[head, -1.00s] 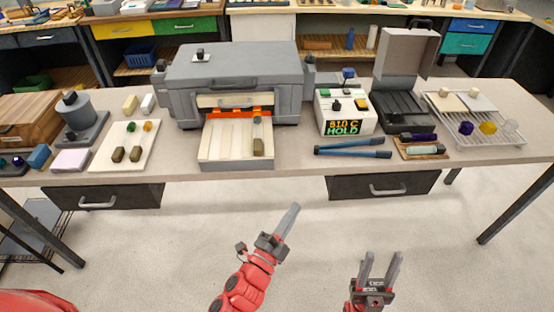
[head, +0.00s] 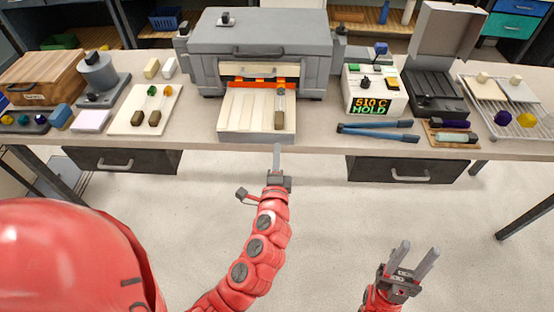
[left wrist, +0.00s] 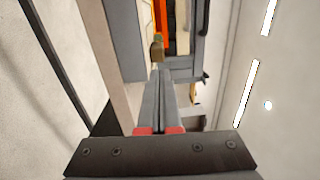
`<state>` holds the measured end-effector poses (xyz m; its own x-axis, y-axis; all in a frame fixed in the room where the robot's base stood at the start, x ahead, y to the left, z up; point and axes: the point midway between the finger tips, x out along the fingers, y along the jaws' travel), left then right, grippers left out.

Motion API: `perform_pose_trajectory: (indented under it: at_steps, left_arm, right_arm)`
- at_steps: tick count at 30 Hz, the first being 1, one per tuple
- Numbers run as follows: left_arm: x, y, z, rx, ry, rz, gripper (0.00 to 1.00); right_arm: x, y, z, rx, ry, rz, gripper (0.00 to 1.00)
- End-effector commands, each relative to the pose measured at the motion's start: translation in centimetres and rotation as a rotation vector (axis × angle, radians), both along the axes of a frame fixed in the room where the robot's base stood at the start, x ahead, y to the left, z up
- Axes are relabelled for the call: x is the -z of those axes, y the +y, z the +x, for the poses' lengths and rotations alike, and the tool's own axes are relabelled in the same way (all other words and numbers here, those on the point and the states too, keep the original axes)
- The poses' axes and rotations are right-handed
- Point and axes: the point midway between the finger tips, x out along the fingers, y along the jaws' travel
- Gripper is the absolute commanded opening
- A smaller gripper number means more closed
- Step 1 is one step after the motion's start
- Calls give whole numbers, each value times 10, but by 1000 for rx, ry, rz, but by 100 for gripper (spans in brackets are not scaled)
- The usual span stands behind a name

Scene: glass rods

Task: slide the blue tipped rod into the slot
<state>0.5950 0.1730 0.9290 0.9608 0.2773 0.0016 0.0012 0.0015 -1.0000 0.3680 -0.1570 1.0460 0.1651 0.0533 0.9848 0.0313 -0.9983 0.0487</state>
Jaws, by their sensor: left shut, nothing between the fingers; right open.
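A pale grooved tray (head: 256,138) sticks out from the front of the grey furnace (head: 262,40). The brown block also shows in the left wrist view (left wrist: 157,48). My left gripper (head: 277,149) is shut and empty, just in front of the tray's front edge and in line with the block. My right gripper (head: 420,258) is open and empty, low in front of the bench at the right.
An orange bar (head: 260,84) crosses the furnace mouth above the grooves. A white board (head: 132,122) with green and amber tipped rods lies at left. Blue-handled tongs (head: 378,131) and a controller reading "510 C HOLD" (head: 372,104) stand at right.

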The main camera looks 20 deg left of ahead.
Motion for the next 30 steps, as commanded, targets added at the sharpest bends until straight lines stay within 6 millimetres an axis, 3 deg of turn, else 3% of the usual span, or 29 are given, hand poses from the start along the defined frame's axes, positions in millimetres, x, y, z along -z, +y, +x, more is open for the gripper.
perform_pose_trajectory:
  at_steps: [6,12,26,30]
  left_arm:
    - [-3,14,43,-5,2,-2,0]
    - [-1,20,65,-3,2,-1,0]
    - [1,20,72,1,1,-1,0]
    - [3,23,84,3,1,1,0]
  right_arm:
    - [-18,0,0,0,0,0,47]
    - [-23,0,0,0,0,0,47]
    - [-23,0,0,0,0,0,47]
    - [-19,0,0,0,0,0,47]
